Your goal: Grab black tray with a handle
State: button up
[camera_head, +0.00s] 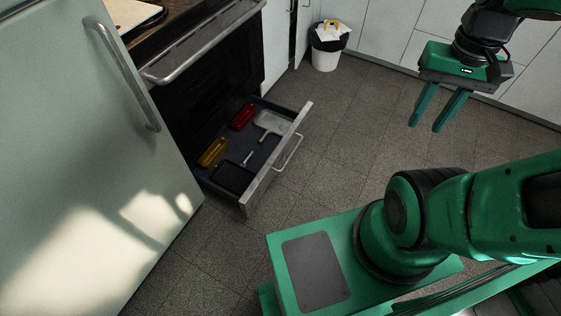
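A black tray with a light handle (234,178) lies in the front left part of the open drawer (263,178) under the oven. Its handle points up and to the right in the picture. My gripper (438,112) is at the upper right, over the floor and well apart from the drawer. Its two green fingers are spread with a gap between them, and nothing is held.
The drawer also holds a yellow tray (212,152), a red tray (242,117) and a grey tray with a handle (271,122). A fridge door (90,170) stands close on the left. A trash bin (326,56) is at the back. Tiled floor lies clear between drawer and gripper.

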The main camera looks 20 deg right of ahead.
aim_at(235, 178)
jog(key=i, duration=1)
jog(key=u, duration=1.35)
jog(key=k, duration=1.2)
jog(key=z, duration=0.9)
jog(key=i, duration=0.7)
